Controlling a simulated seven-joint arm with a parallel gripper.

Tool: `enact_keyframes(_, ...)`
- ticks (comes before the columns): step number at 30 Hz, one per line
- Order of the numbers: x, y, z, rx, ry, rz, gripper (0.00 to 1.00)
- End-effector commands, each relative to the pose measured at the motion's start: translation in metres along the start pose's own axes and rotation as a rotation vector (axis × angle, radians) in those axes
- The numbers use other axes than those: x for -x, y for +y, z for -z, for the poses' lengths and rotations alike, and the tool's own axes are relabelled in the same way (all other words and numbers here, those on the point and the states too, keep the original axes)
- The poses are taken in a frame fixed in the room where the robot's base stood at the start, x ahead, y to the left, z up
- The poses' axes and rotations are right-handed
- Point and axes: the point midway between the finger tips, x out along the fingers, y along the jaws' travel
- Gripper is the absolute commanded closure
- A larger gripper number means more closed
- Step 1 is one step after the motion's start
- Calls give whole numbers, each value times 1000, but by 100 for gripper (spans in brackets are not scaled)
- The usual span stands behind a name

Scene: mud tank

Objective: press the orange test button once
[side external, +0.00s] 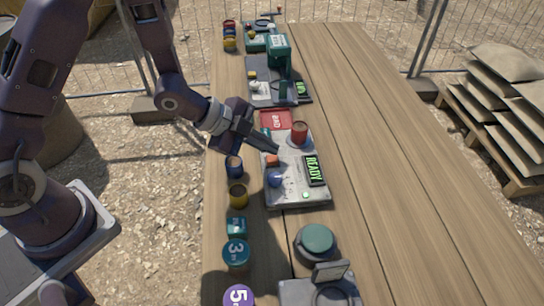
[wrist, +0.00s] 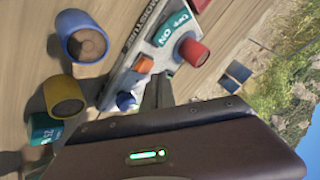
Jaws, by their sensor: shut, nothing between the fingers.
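The orange button (side external: 272,160) is on the left part of a grey panel on the wooden table; in the wrist view it is a small orange block (wrist: 145,64). The panel (side external: 293,195) bears a green "READY" display (side external: 315,170). My gripper (side external: 276,150) is shut and empty, its tip appearing just beyond and close to the button. In the wrist view the fingers (wrist: 158,90) reach up beside the button. I cannot tell whether they touch it.
A red cylinder (side external: 299,130) stands on the panel near the fingertips, and a blue knob (side external: 275,178) is nearer the camera. A blue cup (side external: 234,166) and yellow cup (side external: 238,195) stand left of the panel. The table's right side is clear.

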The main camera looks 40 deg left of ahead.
Motion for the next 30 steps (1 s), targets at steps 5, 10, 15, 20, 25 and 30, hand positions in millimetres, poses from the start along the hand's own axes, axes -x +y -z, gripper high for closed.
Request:
enact_keyframes(5,0,0,0,0,0,0,100)
enact_keyframes(10,-4,3,-3,0,0,-1,100)
enact_keyframes(15,-6,5,-4,0,0,0,100)
enact_keyframes(20,-6,4,-4,0,0,0,100)
enact_keyframes(25,-7,5,-5,0,0,0,100)
enact_keyframes(30,-8,6,-6,1,0,0,100)
